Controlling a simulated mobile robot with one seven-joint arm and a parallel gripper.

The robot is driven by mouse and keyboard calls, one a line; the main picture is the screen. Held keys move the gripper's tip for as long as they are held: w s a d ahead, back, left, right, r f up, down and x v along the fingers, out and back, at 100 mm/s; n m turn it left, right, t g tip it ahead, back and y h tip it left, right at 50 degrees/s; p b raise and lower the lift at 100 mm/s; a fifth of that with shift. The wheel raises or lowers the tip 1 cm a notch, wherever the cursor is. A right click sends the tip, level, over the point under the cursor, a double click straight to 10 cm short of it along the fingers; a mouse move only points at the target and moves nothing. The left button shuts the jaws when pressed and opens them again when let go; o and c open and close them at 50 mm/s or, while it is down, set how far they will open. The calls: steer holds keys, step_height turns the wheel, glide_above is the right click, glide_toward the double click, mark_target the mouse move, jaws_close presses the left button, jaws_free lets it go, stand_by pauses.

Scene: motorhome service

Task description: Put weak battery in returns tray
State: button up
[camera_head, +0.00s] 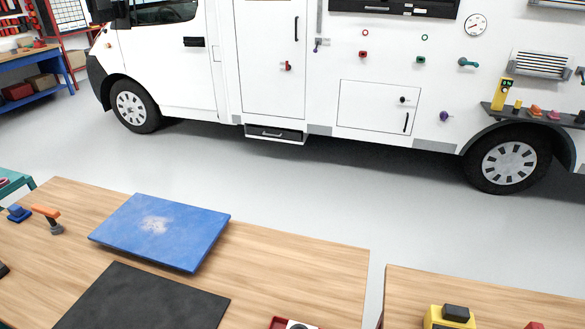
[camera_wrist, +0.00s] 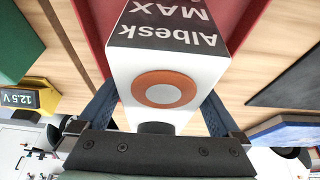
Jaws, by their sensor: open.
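A white box-shaped battery (camera_wrist: 160,65) with a black label reading "Albesk MAX" and an orange ring on its near face fills the middle of the wrist view. A red tray (camera_wrist: 92,25) shows around and behind it; a corner of a red tray with something white in it shows at the bottom edge of the head view (camera_head: 277,323). My gripper (camera_wrist: 158,100) is open, with one finger on each side of the battery; contact cannot be told. No label marks the tray as the returns tray. My gripper is outside the head view.
A yellow device (camera_wrist: 22,97) reading "12.5 V" and a green object (camera_wrist: 15,40) are left in the wrist view. On the wooden table (camera_head: 310,260) lie a blue board (camera_head: 180,235) and a black mat (camera_head: 145,305). A gap separates the second table (camera_head: 400,290). A white motorhome stands behind.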

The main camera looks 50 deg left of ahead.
steer(key=v, duration=1.2)
steer(key=shift+r, duration=0.1)
steer(key=w+d+r+m+t+y, duration=0.15)
steer(key=w+r+t, duration=0.45)
steer(key=w+r, duration=0.8)
steer(key=w+d+r+m+t, duration=0.1)
steer(key=w+d+r+t, duration=0.15)
steer(key=r, duration=0.55)
steer(key=w+d+r+m+t, duration=0.1)
steer(key=w+d+r+t, duration=0.2)
steer(key=r, duration=0.5)
steer(key=s+d+r+m+t+h, duration=0.1)
steer(key=s+d+r+t, duration=0.2)
steer(key=r, duration=0.6)
steer(key=s+d+r+m+t+h, duration=0.1)
steer(key=s+d+r+t, duration=0.3)
steer(key=r, duration=0.6)
steer(key=s+d+r+m+t+h, duration=0.1)
steer(key=s+d+r+t+h, duration=0.1)
steer(key=d+r+t, duration=0.3)
step_height(320, 180, up, 5)
steer(key=shift+s+d+f, duration=0.15)
steer(key=shift+s+d, duration=0.65)
steer(key=shift+d, duration=0.45)
